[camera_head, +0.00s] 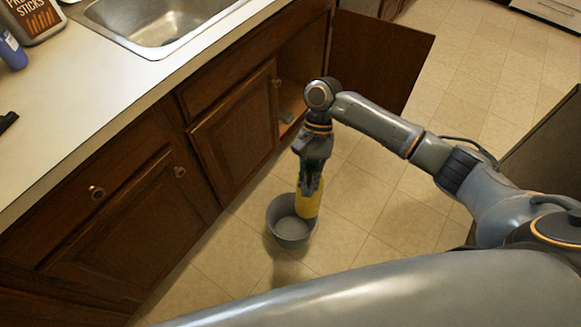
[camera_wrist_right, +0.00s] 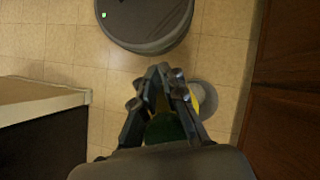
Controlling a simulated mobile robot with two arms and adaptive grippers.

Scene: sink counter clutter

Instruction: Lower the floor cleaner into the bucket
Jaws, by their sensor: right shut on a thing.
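The floor cleaner (camera_head: 308,203) is a yellow bottle with a dark green upper part. It hangs roughly upright from my right gripper (camera_head: 311,186), which is shut on its upper part. The grey round bucket (camera_head: 272,232) stands on the floor. In the head view, the bottle overlaps the bucket's right side; I cannot tell whether its bottom is inside or above the rim. In the right wrist view, my right gripper (camera_wrist_right: 163,78) has the green part (camera_wrist_right: 165,127) between its fingers, and the bucket (camera_wrist_right: 209,97) shows partly behind them. My left gripper is not in view.
Brown cabinets (camera_head: 235,130) run close along the bucket's left, under a counter (camera_head: 90,110) with a sink (camera_head: 165,22). One cabinet door (camera_head: 380,60) stands open behind my right gripper. Tiled floor (camera_head: 375,205) is clear to the bucket's right.

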